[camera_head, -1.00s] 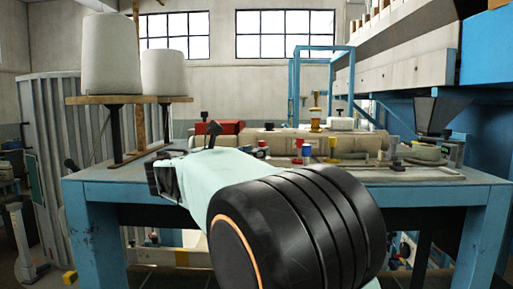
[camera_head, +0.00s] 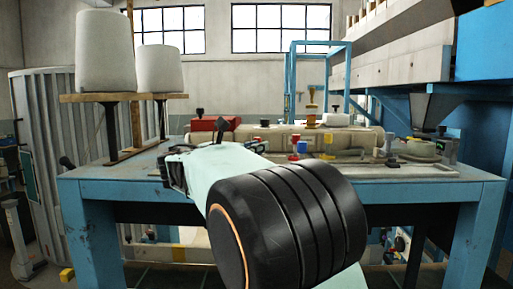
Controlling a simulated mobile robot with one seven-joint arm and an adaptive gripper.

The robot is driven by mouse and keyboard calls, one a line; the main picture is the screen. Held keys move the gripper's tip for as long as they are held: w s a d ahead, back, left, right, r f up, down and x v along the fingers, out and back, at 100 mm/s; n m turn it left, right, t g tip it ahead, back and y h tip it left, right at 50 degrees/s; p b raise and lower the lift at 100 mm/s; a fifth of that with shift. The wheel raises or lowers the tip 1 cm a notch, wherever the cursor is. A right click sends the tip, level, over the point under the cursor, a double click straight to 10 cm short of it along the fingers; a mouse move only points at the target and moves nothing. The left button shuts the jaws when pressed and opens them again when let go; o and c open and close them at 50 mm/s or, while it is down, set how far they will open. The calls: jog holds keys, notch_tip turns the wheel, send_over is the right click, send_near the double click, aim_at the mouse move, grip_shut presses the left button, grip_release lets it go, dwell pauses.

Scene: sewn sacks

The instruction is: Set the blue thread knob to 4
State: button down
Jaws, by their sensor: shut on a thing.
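A small blue knob (camera_head: 301,147) stands among small coloured fittings on the machine on the blue table. Its marks are too small to read, so its setting cannot be told. My arm reaches from the lower right over the table's left front. My gripper (camera_head: 174,172) shows only as dark parts at the arm's far end. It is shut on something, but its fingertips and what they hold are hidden.
Beside the blue knob stand a red fitting (camera_head: 292,157) and a yellow fitting (camera_head: 328,141). A red box (camera_head: 214,123) is behind the arm. White cones (camera_head: 106,52) stand on a wooden shelf at the left. The blue table's front edge (camera_head: 408,195) runs across the picture.

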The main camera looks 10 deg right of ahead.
jog(key=shift+n+t+y+b, duration=0.3)
jog(key=shift+y+b, duration=0.1)
jog(key=shift+b, duration=0.15)
jog(key=n+t+y+b, duration=0.1)
jog(key=y+b, duration=0.1)
jog(key=n+t+y+b, duration=0.1)
jog(key=n+y+b, duration=0.1)
jog(key=b, duration=0.1)
jog(key=shift+s+d+f+t, duration=0.1)
jog(key=shift+d+f+t, duration=0.1)
jog(key=shift+t, duration=0.2)
jog(key=n+y+b, duration=0.3)
jog(key=y, duration=0.1)
jog(key=n+t+y+b, duration=0.1)
jog(key=n+y+b, duration=0.2)
jog(key=y+b, duration=0.1)
jog(key=shift+r+t+y, duration=0.1)
jog(key=shift+t+y, duration=0.2)
jog(key=shift+y, duration=0.5)
jog(key=n+g+y+b, duration=0.1)
jog(key=n+y, duration=0.2)
jog(key=y, duration=0.1)
jog(key=shift+r, duration=0.2)
jog(key=shift+a+n+g+y, duration=0.1)
jog(key=shift+n+g+y, duration=0.2)
jog(key=shift+n+y, duration=0.4)
jog(key=shift+r+y, duration=0.1)
jog(key=shift+y, duration=0.4)
